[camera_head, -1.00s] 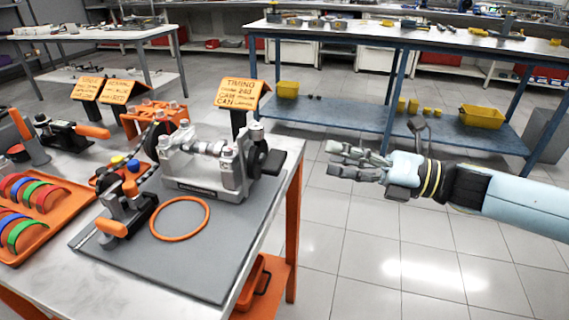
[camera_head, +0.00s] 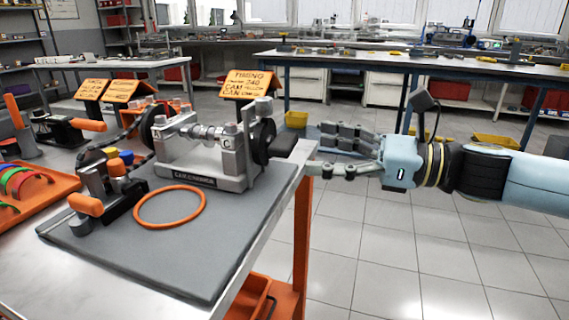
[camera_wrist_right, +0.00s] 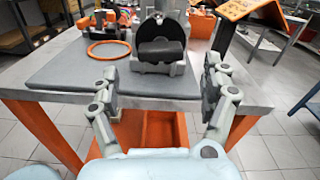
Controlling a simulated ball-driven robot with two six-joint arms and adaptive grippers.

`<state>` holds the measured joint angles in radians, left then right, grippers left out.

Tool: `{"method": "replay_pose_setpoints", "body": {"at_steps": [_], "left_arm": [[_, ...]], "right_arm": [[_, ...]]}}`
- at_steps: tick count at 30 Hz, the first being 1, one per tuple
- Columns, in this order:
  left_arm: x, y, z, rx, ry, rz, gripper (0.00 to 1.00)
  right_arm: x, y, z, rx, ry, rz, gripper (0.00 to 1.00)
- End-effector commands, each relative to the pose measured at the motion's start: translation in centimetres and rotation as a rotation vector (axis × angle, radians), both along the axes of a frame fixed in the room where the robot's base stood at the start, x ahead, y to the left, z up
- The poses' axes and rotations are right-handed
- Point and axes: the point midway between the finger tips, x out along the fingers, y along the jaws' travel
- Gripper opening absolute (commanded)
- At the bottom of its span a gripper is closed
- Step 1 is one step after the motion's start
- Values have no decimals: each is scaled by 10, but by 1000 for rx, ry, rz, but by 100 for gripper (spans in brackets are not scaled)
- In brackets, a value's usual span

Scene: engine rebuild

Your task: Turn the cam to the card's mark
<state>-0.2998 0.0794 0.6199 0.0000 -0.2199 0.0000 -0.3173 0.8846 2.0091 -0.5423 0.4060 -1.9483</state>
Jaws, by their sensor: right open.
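The cam stand (camera_head: 205,160), a grey metal frame with a horizontal camshaft (camera_head: 207,132), stands on a grey mat (camera_head: 130,240) on the bench. A black knob (camera_head: 268,140) with a dark block is on its right end. The knob also shows in the right wrist view (camera_wrist_right: 161,45), ahead and between my fingers. The orange timing card (camera_head: 250,85) stands behind the frame; its small writing is hard to read. My right gripper (camera_head: 322,152) is open and empty, to the right of the knob and apart from it. My left gripper is not in view.
An orange ring (camera_head: 170,190) and a clamp with orange handles (camera_head: 100,200) lie on the mat. An orange tray (camera_head: 45,190) is at the left. Two more cards (camera_head: 128,88) stand behind.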

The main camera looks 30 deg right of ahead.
Motion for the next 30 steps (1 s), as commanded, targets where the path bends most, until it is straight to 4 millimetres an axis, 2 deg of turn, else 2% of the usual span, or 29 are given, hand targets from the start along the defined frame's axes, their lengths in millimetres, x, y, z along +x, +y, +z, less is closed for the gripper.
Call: {"method": "replay_pose_setpoints", "body": {"at_steps": [1,3,6,12,17,30], "left_arm": [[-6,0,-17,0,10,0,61],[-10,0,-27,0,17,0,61],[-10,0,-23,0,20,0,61],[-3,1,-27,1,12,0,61],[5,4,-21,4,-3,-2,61],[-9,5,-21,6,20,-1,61]], "right_arm": [[6,5,-9,1,-3,0,81],[13,11,-7,2,-7,-4,81],[19,17,-1,6,-8,-1,81],[32,28,0,4,-4,-6,81],[44,38,3,6,-9,-4,81],[51,45,0,2,0,-3,81]]}}
